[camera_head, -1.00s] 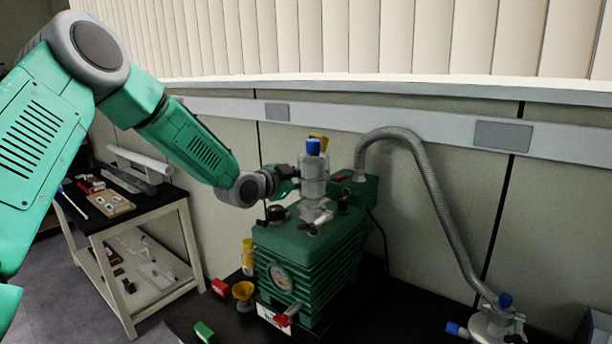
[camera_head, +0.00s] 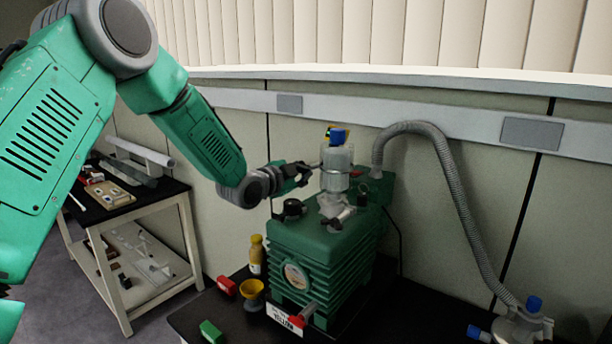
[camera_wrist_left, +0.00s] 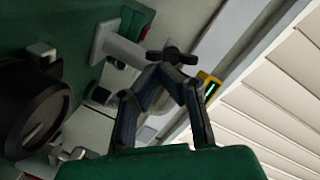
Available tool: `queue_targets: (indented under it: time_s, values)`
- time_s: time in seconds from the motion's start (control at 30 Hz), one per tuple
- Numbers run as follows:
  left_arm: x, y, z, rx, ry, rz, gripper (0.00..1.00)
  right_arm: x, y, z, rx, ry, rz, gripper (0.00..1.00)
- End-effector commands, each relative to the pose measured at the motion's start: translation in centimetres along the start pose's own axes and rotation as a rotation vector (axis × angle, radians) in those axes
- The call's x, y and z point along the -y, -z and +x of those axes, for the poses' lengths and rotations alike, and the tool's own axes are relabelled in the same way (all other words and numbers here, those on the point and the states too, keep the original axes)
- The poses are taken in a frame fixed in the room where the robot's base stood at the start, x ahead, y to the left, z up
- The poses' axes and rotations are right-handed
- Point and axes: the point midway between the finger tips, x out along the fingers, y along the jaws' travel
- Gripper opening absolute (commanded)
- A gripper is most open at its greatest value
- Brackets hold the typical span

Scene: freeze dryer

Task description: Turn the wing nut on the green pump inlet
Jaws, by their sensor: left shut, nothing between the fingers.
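The green pump (camera_head: 322,245) stands on the dark bench, with a pale cylindrical trap (camera_head: 337,172) with a blue cap upright above it. A clamp with dark lobes (camera_head: 334,222) sits at the trap's base. In the left wrist view a black wing nut (camera_wrist_left: 172,57) shows just past the fingertips; I cannot tell whether they touch it. My left gripper (camera_head: 306,170) is beside the trap's left side, above the pump, and also shows in the left wrist view (camera_wrist_left: 166,80). Its fingers converge, shut and empty. My right gripper is out of view.
A cart (camera_head: 123,215) is further left.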

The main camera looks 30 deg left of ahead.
Motion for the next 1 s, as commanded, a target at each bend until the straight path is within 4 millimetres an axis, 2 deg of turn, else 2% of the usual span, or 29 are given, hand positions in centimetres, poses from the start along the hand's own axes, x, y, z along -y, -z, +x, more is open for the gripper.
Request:
queue_targets:
  time_s: [0.3, 0.6, 1.0]
  values:
    - [-0.6, -0.1, 0.2, 0.012, 0.049, 0.173, 0.0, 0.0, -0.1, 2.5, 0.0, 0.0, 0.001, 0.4]
    - [-0.7, -0.7, 0.2, 0.008, 0.046, 0.161, 0.0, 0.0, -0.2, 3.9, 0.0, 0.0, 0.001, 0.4]
    - [-1.0, -0.6, 0.3, 0.007, 0.044, 0.162, 0.0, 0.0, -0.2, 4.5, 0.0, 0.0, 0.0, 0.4]
